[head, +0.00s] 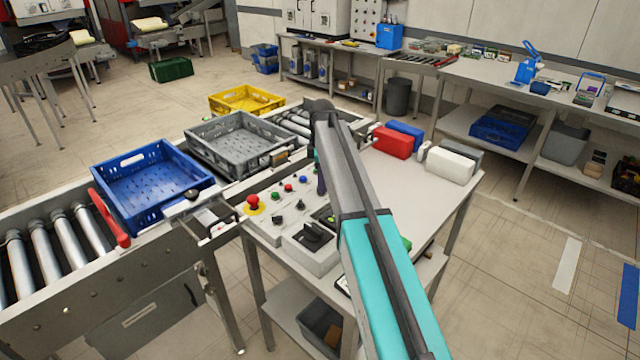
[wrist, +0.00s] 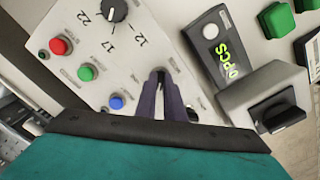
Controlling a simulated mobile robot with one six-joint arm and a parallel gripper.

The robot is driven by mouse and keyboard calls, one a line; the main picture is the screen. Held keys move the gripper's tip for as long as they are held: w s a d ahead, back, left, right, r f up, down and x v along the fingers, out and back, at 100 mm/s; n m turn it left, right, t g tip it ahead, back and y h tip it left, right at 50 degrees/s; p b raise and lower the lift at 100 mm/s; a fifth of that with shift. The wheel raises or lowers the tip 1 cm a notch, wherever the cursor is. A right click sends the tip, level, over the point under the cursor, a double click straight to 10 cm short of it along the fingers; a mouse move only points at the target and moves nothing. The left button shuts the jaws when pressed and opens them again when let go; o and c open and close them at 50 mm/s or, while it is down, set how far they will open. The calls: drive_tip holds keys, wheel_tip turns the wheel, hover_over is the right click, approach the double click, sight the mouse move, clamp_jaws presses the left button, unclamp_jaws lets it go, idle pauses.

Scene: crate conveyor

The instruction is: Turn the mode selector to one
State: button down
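The light grey control panel (head: 262,229) stands on the table beside the conveyor. My gripper (wrist: 160,76) is over the panel, its two dark purple fingers close together with a narrow gap between them. A small dark part shows at the fingertips; the fingers hide most of it, and I cannot tell if it is the mode selector or if they grip it. A black dial knob (wrist: 114,9) with numbers 22, 17 and 12 is at the upper left of the wrist view. In the head view my arm hides the fingertips.
Red (wrist: 61,46), green (wrist: 86,72) and blue (wrist: 116,101) buttons lie left of the fingers. A display box (wrist: 212,45) and a raised switch box (wrist: 262,92) stand to the right. A red emergency stop (head: 254,201) is at the panel's left. Blue (head: 118,205) and grey (head: 213,157) crates sit on the conveyor.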

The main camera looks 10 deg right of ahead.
drive_tip(key=shift+s+a, duration=0.1)
drive_tip(key=shift+a, duration=0.1)
drive_tip(key=shift+d, duration=0.1)
drive_tip(key=shift+m, duration=0.3)
drive_tip(key=m, duration=0.8)
drive_tip(key=shift+f, duration=0.1)
drive_tip(key=m, duration=0.9)
drive_tip(key=shift+s, duration=0.1)
idle(0.4)
